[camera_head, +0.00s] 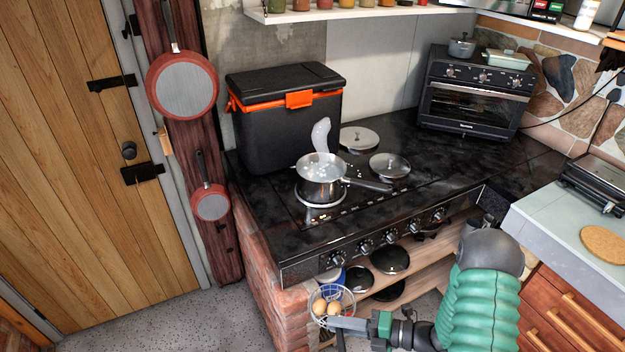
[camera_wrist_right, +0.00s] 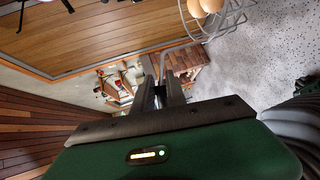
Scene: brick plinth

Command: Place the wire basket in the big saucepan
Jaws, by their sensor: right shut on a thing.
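The wire basket (camera_head: 350,298) holds brown eggs and hangs in the air in front of the brick plinth, below the stove top. My right gripper (camera_head: 345,323) is shut on the basket's handle. In the right wrist view the gripper (camera_wrist_right: 161,88) is closed around the thin wire handle, and part of the basket (camera_wrist_right: 228,22) with eggs shows at the top. The big saucepan (camera_head: 318,184) stands upright on the stove, with bubbling water and steam above it. Its handle points right. The basket is below and apart from it. My left gripper is not in view.
A black cooler box (camera_head: 285,130) with orange trim stands behind the saucepan. A lid (camera_head: 389,165) and a pale round plate (camera_head: 358,138) lie nearby. The black stove edge with knobs (camera_head: 388,237) lies between basket and saucepan. A toaster oven (camera_head: 472,105) stands at the back right.

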